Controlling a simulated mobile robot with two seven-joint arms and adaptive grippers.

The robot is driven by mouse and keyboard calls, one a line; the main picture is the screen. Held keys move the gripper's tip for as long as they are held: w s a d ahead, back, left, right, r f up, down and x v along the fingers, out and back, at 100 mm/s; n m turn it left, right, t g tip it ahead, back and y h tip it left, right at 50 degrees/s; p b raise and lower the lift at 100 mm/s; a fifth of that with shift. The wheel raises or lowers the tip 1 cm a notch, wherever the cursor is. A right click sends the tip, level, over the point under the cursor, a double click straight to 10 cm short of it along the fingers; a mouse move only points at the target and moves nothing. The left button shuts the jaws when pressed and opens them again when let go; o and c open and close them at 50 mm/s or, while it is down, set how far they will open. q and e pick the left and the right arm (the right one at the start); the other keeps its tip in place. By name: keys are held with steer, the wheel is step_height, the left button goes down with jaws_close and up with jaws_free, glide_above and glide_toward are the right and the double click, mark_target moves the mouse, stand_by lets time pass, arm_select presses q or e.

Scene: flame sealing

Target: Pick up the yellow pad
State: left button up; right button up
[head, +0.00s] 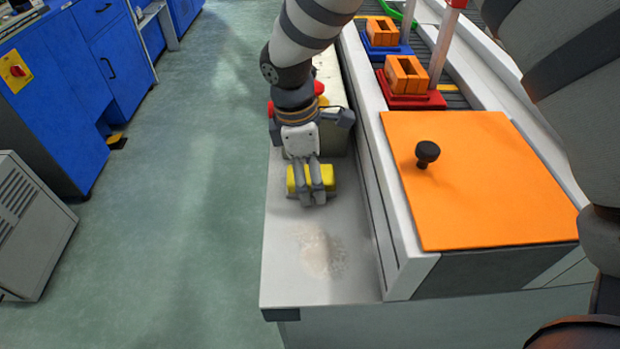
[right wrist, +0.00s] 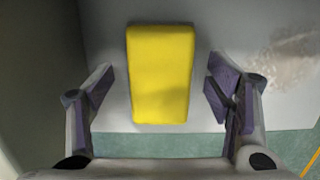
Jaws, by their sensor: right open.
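The yellow pad (head: 328,180) is a small block lying on the light grey bench ledge (head: 290,260) in the head view. My right gripper (head: 312,198) is pointed down over it, and its fingers hide part of the pad. In the right wrist view the pad (right wrist: 161,75) lies upright in the picture, between the two spread fingers of my gripper (right wrist: 160,95). The jaws are open, with a gap on each side of the pad. My left gripper is not in view.
A pale powdery patch (head: 319,252) lies on the ledge nearer the viewer. An orange plate (head: 480,190) with a black knob (head: 427,153) is to the right. Red (head: 412,100) and blue (head: 385,50) bases hold orange blocks behind it. Open floor lies left.

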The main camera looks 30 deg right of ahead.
steer(key=c, duration=1.3)
steer(key=shift+o, duration=0.2)
steer(key=shift+r, duration=0.15)
steer(key=shift+r, duration=0.35)
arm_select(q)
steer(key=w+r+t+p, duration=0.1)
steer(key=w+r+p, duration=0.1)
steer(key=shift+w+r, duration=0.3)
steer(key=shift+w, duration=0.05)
arm_select(e)
steer(key=s+a+r, duration=0.7)
steer(key=a+r, duration=0.5)
steer(key=shift+a+r, duration=0.1)
